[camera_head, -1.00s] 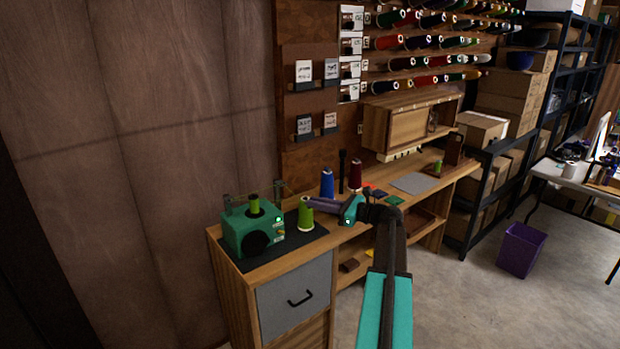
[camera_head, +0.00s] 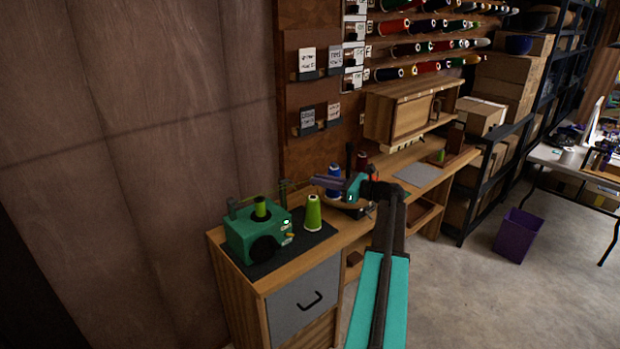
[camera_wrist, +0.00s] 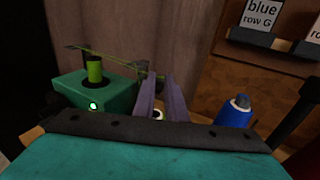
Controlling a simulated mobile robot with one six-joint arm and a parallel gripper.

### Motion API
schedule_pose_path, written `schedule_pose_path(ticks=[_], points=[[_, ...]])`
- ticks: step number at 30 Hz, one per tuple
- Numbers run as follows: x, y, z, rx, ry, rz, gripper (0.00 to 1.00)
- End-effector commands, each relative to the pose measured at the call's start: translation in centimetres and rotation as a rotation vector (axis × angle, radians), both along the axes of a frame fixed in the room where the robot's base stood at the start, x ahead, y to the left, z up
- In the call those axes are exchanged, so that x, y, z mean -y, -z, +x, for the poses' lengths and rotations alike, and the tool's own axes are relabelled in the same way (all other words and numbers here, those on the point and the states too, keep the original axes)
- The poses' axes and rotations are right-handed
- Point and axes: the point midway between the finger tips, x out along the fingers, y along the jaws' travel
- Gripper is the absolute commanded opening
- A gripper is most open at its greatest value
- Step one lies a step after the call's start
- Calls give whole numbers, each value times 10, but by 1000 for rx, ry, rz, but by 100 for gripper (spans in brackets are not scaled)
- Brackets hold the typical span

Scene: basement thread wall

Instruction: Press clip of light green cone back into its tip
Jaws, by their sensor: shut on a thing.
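The light green cone (camera_head: 313,214) stands upright on the dark mat, right of the green winder. My gripper (camera_head: 316,182) is just above the cone's top, reaching in from the right with purple fingers. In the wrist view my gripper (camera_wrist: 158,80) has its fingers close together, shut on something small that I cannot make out. A pale round spot shows low between the fingers, perhaps the cone's top. The cone's clip is too small or hidden to tell.
The green winder (camera_head: 257,233) with a green spool (camera_head: 261,209) stands on the dark mat (camera_head: 315,240) left of the cone. A blue cone (camera_wrist: 234,112) stands close to the right of my fingers. A dark red cone (camera_head: 361,161) is behind. The wall stands close behind the bench.

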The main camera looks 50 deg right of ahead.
Motion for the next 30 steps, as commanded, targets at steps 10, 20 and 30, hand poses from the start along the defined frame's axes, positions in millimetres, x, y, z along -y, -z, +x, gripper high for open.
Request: schedule_pose_path(ticks=[10, 20, 30], points=[[-5, 0, 5, 0, -8, 0, 0], [-9, 7, 7, 0, -13, 0, 0], [-9, 27, 8, 0, -14, 0, 0]])
